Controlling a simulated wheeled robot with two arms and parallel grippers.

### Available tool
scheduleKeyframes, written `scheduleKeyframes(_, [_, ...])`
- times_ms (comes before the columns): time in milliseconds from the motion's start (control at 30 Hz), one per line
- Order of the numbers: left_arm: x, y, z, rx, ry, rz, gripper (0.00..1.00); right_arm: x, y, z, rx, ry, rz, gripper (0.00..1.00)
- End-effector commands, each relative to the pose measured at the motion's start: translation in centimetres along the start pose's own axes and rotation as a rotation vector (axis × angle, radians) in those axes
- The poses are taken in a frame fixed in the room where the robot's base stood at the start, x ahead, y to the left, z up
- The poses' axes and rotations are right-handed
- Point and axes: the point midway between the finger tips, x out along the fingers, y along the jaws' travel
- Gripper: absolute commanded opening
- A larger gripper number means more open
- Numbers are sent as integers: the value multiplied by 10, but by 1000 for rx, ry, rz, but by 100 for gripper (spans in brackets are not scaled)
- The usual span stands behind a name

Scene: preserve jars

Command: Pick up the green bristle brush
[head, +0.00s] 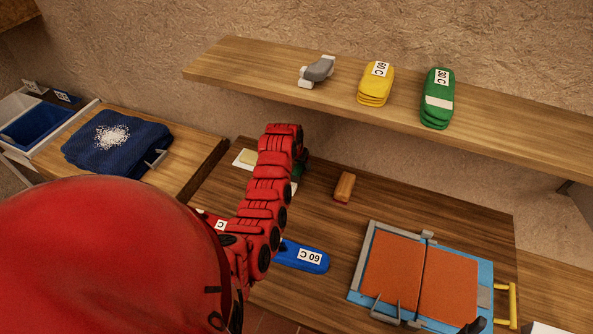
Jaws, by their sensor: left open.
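A dark green thing (301,169) lies on the wooden table just right of my left gripper, mostly hidden behind it. It may be the green bristle brush, but too little shows to be sure. My left gripper (284,140) is red and segmented, and reaches over the table from the lower left. It is open, and nothing shows held in it. I cannot tell whether it touches the green thing. My right gripper is not in view.
A brown block (344,187) lies right of my gripper. A blue labelled piece (303,256) lies nearer. An orange-topped press (420,278) stands at right. The shelf (225,68) above holds yellow (375,84) and green (437,98) stacks. A navy cloth (117,140) lies left.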

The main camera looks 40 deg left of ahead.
Motion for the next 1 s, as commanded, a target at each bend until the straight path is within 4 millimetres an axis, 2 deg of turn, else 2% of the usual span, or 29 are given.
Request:
scheduleKeyframes(267, [12,0,0,1,2,0,74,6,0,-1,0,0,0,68])
scheduleKeyframes(1000, [17,0,2,1,1,0,74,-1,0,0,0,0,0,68])
